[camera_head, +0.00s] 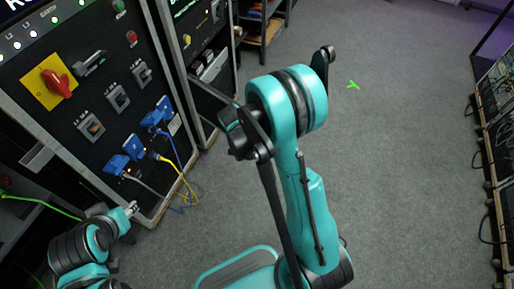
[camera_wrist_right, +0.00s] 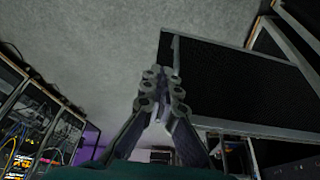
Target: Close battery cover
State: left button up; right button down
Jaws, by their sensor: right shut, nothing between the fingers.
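I cannot make out a battery cover for certain in either view. My right gripper (camera_wrist_right: 158,78) is shut and empty in the right wrist view, its fingertips together. A large black panel with a grey frame (camera_wrist_right: 240,88) fills the right of that view behind the fingers. I cannot tell whether the fingertips touch it. In the head view, my right arm stands in the middle, and I cannot make out its fingers. My left gripper (camera_head: 131,209) is at the lower left, near the foot of the power panel (camera_head: 75,105). Its fingers are too small to read.
The power panel carries a red rotary switch on a yellow plate (camera_head: 52,88) and blue plugs (camera_head: 125,155) with cables. A yellow cable (camera_head: 183,178) hangs to the floor. Racks (camera_head: 497,130) stand at the right edge. Grey floor (camera_head: 410,150) between is open.

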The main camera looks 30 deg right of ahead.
jog(key=w+d+f+b, duration=0.3)
jog(key=d+f+b, duration=0.1)
jog(key=d+f, duration=0.3)
jog(key=shift+f+b, duration=0.35)
jog(key=shift+f, duration=0.4)
